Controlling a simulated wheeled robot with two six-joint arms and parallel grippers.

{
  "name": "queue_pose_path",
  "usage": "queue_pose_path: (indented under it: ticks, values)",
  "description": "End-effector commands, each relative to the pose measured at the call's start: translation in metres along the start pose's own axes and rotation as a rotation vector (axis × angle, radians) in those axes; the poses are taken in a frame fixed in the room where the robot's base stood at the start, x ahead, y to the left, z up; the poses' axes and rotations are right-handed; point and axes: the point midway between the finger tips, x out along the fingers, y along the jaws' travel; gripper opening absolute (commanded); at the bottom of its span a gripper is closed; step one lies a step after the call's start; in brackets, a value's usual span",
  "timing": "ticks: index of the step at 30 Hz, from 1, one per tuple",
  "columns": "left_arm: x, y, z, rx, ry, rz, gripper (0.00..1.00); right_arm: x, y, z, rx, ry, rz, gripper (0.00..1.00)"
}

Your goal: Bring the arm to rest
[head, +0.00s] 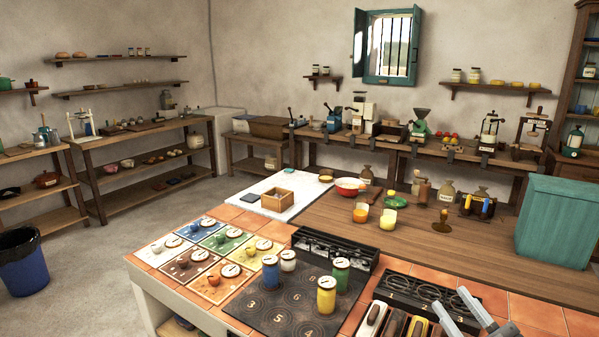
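My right gripper (451,298) shows at the bottom right edge of the head view, coming in from below. Its two grey fingers stand apart, with nothing seen between them. It is over the front of the tiled counter (540,314), near a black rack (428,291) with numbered slots. Several handled tools lie in a tray (365,331) just left of the fingers. Whether the fingers touch anything there I cannot tell. The rest of the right arm is mostly cut off by the frame. My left gripper is not in view.
A dark numbered mat (262,312) holds blue, white, green and yellow jars. Coloured cards (191,263) lie left of it. A teal box (553,222) stands at the right. The wooden counter top (340,225) between is partly clear, with cups and a bowl behind.

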Motion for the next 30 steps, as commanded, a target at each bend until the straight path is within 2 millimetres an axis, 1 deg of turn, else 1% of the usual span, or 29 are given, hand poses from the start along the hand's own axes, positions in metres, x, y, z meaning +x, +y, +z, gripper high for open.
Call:
queue_pose_path:
  ticks: [1, 3, 5, 7, 9, 11, 12, 14, 15, 17, 18, 20, 21, 24, 26, 27, 30]
  values:
    - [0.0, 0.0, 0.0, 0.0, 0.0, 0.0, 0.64, -0.01, 0.009, 0.004, 0.01, -0.026, 0.094, 0.4]
    - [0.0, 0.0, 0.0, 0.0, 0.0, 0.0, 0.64, -0.024, 0.022, 0.012, 0.018, -0.079, 0.221, 0.4]
    - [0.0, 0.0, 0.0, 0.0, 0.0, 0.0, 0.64, -0.039, 0.032, 0.021, 0.025, -0.142, 0.323, 0.4]
    - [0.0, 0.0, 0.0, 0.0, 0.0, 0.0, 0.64, -0.059, 0.041, 0.034, 0.034, -0.234, 0.43, 0.4]
    - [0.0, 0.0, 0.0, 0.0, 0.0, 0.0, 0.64, -0.083, 0.045, 0.049, 0.045, -0.345, 0.522, 0.4]
    - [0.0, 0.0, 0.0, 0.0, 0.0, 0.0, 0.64, -0.104, 0.045, 0.063, 0.057, -0.452, 0.588, 0.4]
    - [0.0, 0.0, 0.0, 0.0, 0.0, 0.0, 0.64, -0.119, 0.044, 0.072, 0.067, -0.529, 0.623, 0.4]
    - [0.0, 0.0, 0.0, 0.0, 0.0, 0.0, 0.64, -0.143, 0.038, 0.085, 0.081, -0.652, 0.664, 0.4]
    - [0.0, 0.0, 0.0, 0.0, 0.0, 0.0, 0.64, -0.16, 0.032, 0.094, 0.095, -0.739, 0.683, 0.4]
    - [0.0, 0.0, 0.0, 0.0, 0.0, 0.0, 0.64, -0.185, 0.02, 0.105, 0.115, -0.872, 0.695, 0.4]
    - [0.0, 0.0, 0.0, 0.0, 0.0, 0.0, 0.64, -0.202, 0.011, 0.111, 0.129, -0.962, 0.694, 0.4]
    - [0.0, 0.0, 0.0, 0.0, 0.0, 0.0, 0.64, -0.227, -0.006, 0.119, 0.155, -1.095, 0.678, 0.4]
    - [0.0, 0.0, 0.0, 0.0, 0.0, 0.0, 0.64, -0.241, -0.017, 0.122, 0.17, -1.177, 0.658, 0.4]
    - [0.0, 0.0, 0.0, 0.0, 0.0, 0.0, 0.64, -0.275, -0.046, 0.125, 0.213, -1.36, 0.59, 0.4]
    - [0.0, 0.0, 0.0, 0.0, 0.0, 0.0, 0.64, -0.291, -0.063, 0.125, 0.236, -1.452, 0.54, 0.4]
    - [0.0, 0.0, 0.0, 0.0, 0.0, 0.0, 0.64, -0.301, -0.074, 0.123, 0.252, -1.509, 0.504, 0.4]
    - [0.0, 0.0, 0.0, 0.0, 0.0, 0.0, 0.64, -0.324, -0.101, 0.117, 0.292, -1.635, 0.404, 0.4]
